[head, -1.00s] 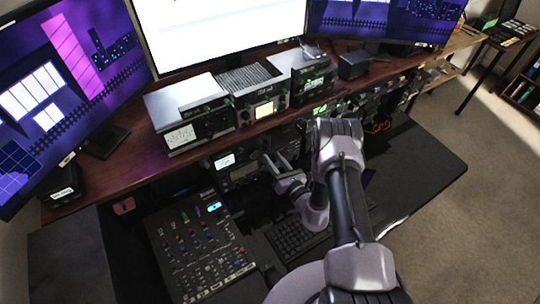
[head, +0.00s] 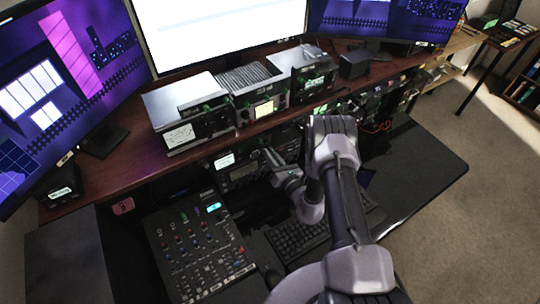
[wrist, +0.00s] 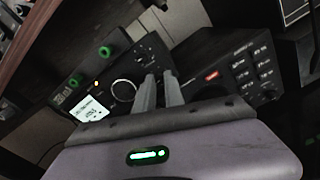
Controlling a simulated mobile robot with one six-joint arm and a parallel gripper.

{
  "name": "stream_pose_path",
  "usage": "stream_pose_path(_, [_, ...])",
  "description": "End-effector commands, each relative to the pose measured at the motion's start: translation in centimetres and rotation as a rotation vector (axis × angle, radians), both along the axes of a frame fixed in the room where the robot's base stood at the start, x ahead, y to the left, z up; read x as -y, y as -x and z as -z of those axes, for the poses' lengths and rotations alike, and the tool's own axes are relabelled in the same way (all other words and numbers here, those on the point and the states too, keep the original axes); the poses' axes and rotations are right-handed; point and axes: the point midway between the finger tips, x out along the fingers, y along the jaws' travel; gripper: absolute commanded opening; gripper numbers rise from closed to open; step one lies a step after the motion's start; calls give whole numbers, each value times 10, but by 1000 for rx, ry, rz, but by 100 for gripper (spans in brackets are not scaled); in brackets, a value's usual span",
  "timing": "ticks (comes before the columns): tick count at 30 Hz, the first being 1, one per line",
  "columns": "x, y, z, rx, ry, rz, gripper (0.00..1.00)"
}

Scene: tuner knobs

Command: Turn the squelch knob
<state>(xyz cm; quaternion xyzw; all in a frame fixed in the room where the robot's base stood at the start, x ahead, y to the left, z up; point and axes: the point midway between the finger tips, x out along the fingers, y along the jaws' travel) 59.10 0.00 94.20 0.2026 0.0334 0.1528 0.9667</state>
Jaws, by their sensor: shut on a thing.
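My gripper (wrist: 159,78) reaches the face of a black radio (wrist: 118,75) in the wrist view. Its two fingers are close together and shut on a small knob, which the fingertips mostly hide. I cannot read a squelch label there. A large ringed dial (wrist: 123,91) and a lit white display (wrist: 92,108) are just left of the fingers. Two green knobs, an upper one (wrist: 105,51) and a lower one (wrist: 74,84), stick out farther left. In the head view my gripper (head: 266,157) is at the radios under the shelf, partly hidden by shadow.
Another black unit with a red display (wrist: 211,75) and several buttons sits close to the right of the fingers. The wooden shelf edge (head: 240,129) runs above the radio. A mixer (head: 200,250) and a keyboard (head: 300,235) lie below. The right desk end (head: 425,170) is clear.

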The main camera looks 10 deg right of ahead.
Motion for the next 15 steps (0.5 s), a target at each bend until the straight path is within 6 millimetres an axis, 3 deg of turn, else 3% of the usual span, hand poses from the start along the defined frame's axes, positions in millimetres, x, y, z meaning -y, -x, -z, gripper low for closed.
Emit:
stream_pose_path(6, [0,-1,3,-94,-297,1,0])
stream_pose_path(15, [0,0,0,-114,-356,0,0])
